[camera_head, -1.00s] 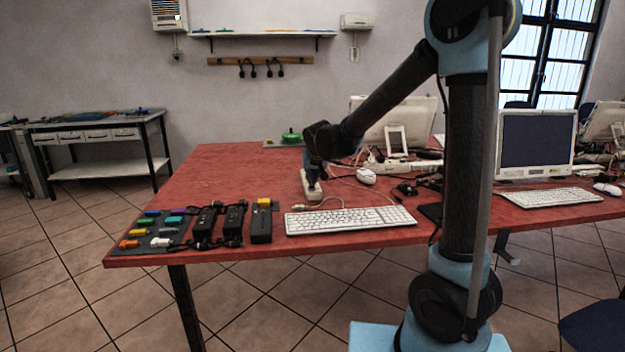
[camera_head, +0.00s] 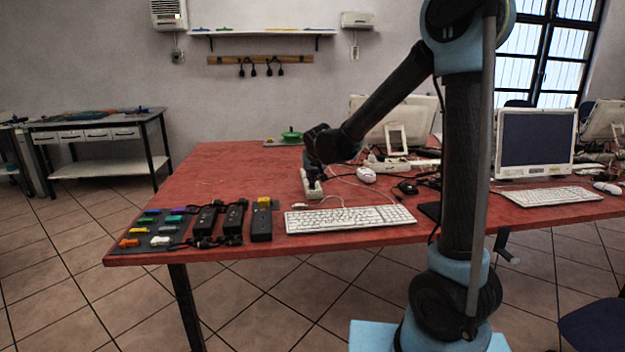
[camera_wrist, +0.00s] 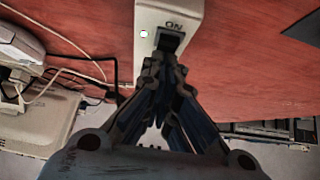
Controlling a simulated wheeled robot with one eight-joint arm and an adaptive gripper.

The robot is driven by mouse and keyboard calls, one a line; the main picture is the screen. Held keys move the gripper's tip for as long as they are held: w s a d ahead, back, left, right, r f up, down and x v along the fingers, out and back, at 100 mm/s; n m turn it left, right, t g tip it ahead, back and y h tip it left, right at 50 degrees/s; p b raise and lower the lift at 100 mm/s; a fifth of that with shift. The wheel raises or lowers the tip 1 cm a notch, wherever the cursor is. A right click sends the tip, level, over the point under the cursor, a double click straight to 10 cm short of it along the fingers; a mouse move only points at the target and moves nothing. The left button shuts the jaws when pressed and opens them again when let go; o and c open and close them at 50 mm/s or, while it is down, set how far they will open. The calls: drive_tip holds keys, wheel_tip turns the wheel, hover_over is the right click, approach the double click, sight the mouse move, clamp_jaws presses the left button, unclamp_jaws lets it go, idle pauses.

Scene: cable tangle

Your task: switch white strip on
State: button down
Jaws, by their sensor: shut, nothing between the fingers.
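The white strip (camera_head: 311,186) lies on the red table, left of the white mouse and behind the keyboard.
A white keyboard (camera_head: 350,219) lies in front of the strip. A white mouse (camera_head: 366,175), cables and another white strip (camera_head: 388,165) lie to the right. Black adapters (camera_head: 233,221) and a dark mat (camera_head: 140,241) with coloured pieces are at front left. The table's left rear (camera_head: 225,165) is clear.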

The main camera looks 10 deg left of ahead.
drive_tip(key=shift+s+d+r, duration=0.1)
drive_tip(key=shift+r, duration=0.6)
wheel_tip(320, 180, up, 3)
drive_tip(key=shift+s+f, duration=0.15)
drive_tip(key=shift+f, duration=0.05)
drive_tip(key=s+f+v, duration=0.1)
drive_tip(key=v, duration=0.8)
drive_tip(key=shift+s+d, duration=0.25)
drive_tip(key=shift+s, duration=0.25)
drive_tip(key=shift+d, duration=0.15)
drive_tip(key=s+d+f+m+g+h, duration=0.1)
drive_tip(key=s+d+f, duration=0.15)
drive_tip(key=d, duration=0.55)
drive_tip(key=s+d+f+g+h, duration=0.1)
drive_tip(key=s+d, duration=0.3)
drive_tip(key=d, duration=0.4)
drive_tip(key=s+d+f+m+h, duration=0.15)
drive_tip(key=s+d, duration=0.25)
drive_tip(key=d, duration=0.4)
drive_tip(key=s+d+f+g, duration=0.1)
drive_tip(key=s+d+f, duration=0.4)
drive_tip(key=s, duration=0.4)
drive_tip(key=s+d+f+g, duration=0.2)
drive_tip(key=s+d+f, duration=0.3)
drive_tip(key=s+f, duration=0.2)
drive_tip(key=shift+s+d+m+g+y, duration=0.35)
drive_tip(key=shift+s+y, duration=0.1)
drive_tip(key=shift+s, duration=0.65)
